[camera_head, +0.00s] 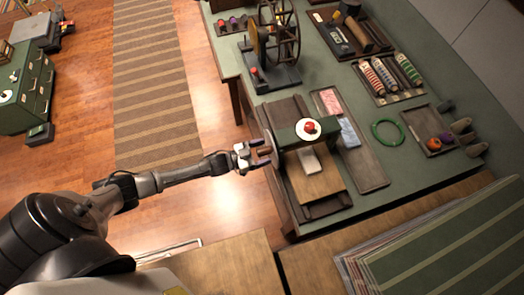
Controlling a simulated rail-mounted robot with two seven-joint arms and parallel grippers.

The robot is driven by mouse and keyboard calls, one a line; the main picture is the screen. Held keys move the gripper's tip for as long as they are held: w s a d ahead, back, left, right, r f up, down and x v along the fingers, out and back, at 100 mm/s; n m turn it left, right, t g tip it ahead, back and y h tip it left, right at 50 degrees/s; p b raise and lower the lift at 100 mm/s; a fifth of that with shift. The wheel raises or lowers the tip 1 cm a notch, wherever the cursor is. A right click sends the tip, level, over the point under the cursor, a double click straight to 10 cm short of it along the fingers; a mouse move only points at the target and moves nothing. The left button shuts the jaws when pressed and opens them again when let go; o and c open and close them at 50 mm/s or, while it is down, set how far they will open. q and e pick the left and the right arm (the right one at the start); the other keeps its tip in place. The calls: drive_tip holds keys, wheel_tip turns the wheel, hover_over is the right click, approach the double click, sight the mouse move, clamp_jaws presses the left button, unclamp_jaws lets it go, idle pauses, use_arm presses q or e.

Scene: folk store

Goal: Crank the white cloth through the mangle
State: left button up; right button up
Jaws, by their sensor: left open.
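The mangle (290,133) stands on the near left part of the green table, with a green top beam that carries a white disc and a red knob. The white cloth (308,160) lies folded on the mangle's wooden board, just in front of the beam. A dark round crank wheel (274,147) is on the mangle's left side. My left gripper (264,156) is open at this wheel, by its handle. I cannot tell whether the fingers touch the handle, which is small and partly hidden. My right gripper is out of view.
A tray (372,178) with pink and blue cloths lies right of the mangle. A green ring (386,134), a spool tray (390,98) and a spinning wheel (284,40) share the table (410,185). Striped cloths (440,245) lie at the lower right. Open floor lies left.

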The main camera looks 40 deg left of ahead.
use_arm(q)
drive_tip(key=shift+s+a, duration=0.35)
drive_tip(key=shift+s, duration=0.2)
drive_tip(key=p+v, duration=0.2)
drive_tip(key=v, duration=0.5)
drive_tip(key=shift+s+a, duration=0.25)
drive_tip(key=shift+f, duration=0.1)
idle(0.6)
